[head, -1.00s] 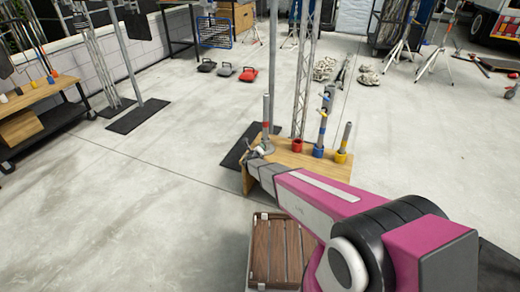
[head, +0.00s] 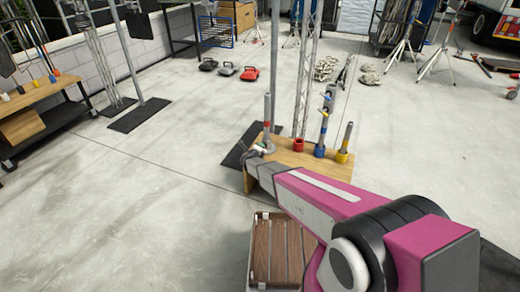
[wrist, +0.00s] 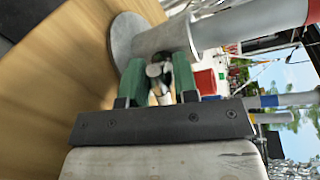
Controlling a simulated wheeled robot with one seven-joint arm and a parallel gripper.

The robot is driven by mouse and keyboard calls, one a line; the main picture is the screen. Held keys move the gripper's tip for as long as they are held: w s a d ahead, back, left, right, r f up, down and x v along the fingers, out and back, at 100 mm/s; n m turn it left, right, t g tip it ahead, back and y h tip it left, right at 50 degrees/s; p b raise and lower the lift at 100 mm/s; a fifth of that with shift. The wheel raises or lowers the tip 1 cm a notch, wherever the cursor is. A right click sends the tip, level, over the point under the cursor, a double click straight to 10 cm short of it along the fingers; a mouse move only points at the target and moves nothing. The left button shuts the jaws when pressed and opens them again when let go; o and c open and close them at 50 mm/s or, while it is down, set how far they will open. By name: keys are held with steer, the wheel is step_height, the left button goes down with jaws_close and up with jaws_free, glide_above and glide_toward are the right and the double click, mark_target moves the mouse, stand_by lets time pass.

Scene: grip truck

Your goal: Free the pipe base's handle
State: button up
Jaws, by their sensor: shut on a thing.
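The pipe base (head: 267,114) is a grey upright pipe with a red band on a round grey flange. It stands at the left side of a small wooden table. In the wrist view the picture is turned, so the grey pipe (wrist: 245,25) lies sideways and its flange (wrist: 127,38) is flat against the wood. My gripper (wrist: 157,82) has green fingers closed around the small metal handle (wrist: 156,71) beside the foot of the pipe. The fingers hide part of the handle. In the head view my gripper (head: 254,154) is small, and its grip is hard to make out.
The wooden table (head: 312,165) also carries a red collar (head: 298,145), a blue-based pipe (head: 322,125) and a yellow-based pipe (head: 345,143). A tall truss and pole stand just behind. A slatted wooden crate (head: 262,250) is below. The floor at left is open.

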steer(key=o, duration=0.9)
steer(key=v, duration=1)
steer(key=shift+s, duration=0.35)
steer(key=shift+a+r, duration=0.1)
steer(key=shift+r, duration=0.05)
